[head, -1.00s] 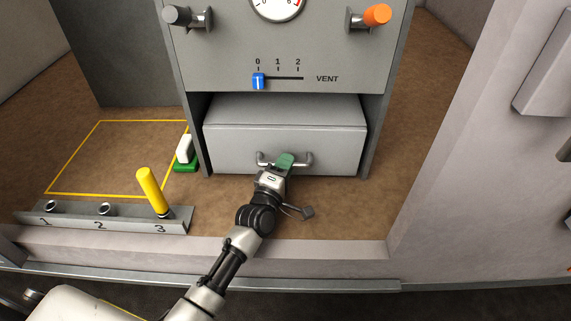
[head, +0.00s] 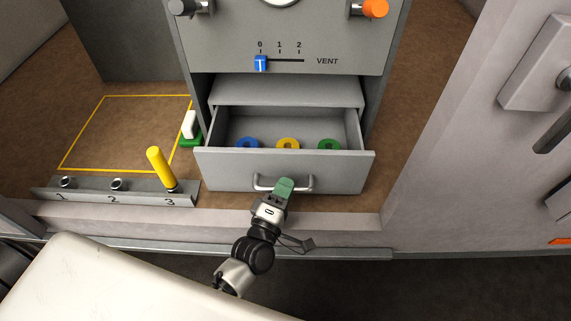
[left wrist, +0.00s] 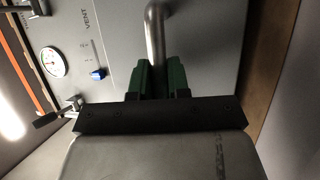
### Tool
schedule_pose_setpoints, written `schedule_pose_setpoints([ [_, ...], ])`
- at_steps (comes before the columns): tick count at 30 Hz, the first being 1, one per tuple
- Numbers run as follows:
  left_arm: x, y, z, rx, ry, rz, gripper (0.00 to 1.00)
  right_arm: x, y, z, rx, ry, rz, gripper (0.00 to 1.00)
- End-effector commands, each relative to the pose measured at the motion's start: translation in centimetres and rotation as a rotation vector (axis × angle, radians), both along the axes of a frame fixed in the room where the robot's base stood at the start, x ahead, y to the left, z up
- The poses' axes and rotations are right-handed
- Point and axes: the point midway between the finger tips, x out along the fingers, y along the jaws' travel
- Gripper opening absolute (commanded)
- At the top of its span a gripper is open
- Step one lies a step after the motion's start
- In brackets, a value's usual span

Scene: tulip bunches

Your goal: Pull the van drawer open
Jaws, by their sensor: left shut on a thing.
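The grey van drawer (head: 225,170) stands partly open under the vent panel in the head view. Inside it lie a blue ring (head: 247,142), a yellow ring (head: 288,143) and a green ring (head: 329,144). My left gripper (head: 285,185) is shut on the metal bar handle (head: 262,183) at the drawer front. In the left wrist view the green fingers (left wrist: 160,78) close around the handle bar (left wrist: 155,35). My right gripper is not in view.
A vent panel with a blue slider (head: 261,64) and an orange knob (head: 375,8) is above the drawer. To the left are a holder rail with a yellow peg (head: 160,168), a white and green switch (head: 190,128) and a yellow floor outline (head: 82,128). A ledge runs in front.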

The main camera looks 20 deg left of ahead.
Motion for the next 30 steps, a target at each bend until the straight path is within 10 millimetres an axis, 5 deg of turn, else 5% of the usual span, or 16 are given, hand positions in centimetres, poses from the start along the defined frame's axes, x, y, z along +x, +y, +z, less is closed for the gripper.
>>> schedule_pose_setpoints([
  [9,-3.8,-1.1,0.0,0.002,0.003,-0.002,0.00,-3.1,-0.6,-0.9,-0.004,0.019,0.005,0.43],
  [24,-4.5,-1.3,-0.1,0.002,0.001,-0.002,0.00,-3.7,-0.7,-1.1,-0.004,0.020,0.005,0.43],
  [25,-4.4,-1.3,-0.1,0.002,0.001,-0.002,0.18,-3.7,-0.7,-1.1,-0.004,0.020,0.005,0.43],
  [30,-4.4,-1.3,-0.1,0.002,0.001,-0.001,0.41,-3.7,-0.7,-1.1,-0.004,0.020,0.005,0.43],
])
